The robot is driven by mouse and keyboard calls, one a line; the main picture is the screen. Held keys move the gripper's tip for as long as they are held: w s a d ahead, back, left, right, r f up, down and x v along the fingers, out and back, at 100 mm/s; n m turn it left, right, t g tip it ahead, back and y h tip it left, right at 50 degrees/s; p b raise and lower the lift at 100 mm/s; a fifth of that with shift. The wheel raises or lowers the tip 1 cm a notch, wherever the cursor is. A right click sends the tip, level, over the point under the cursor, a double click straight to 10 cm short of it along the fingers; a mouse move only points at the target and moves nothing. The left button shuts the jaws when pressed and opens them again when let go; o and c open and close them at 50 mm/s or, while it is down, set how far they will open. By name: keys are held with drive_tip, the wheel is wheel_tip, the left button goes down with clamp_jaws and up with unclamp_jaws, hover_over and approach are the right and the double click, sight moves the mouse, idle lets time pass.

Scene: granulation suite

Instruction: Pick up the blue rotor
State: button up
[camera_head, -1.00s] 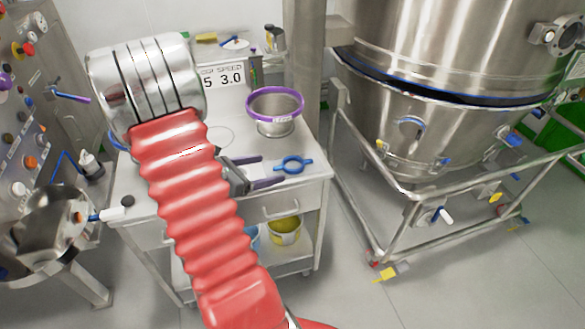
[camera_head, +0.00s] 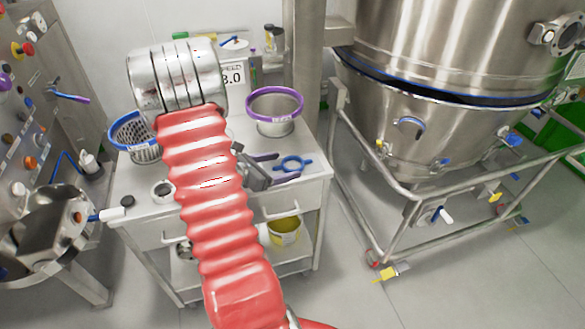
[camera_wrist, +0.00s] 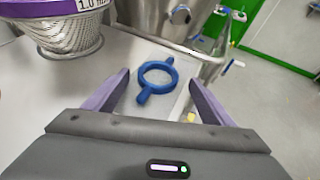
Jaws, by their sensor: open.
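The blue rotor (camera_head: 293,163) is a ring with two short arms on opposite sides. It lies flat on the steel cart top (camera_head: 308,187), near its right edge. In the wrist view the rotor (camera_wrist: 158,80) shows ahead of the fingers, about midway between them. My gripper (camera_head: 282,167) has two purple-grey fingers, and it is just left of the rotor in the head view. In the wrist view my gripper (camera_wrist: 160,92) is open and nothing is between its fingers. My red arm sleeve hides part of the cart top.
A purple-rimmed sieve (camera_head: 274,109) stands behind the rotor, and shows in the wrist view (camera_wrist: 66,38). A blue-rimmed basket (camera_head: 135,137) and a small ring (camera_head: 163,191) are on the left. A large steel vessel (camera_head: 410,110) with a rail frame stands to the right.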

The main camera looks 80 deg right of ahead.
sight(300, 162)
drive_tip(key=shift+x, duration=1.85)
drive_tip(key=shift+c, duration=0.7)
drive_tip(key=c, duration=1.2)
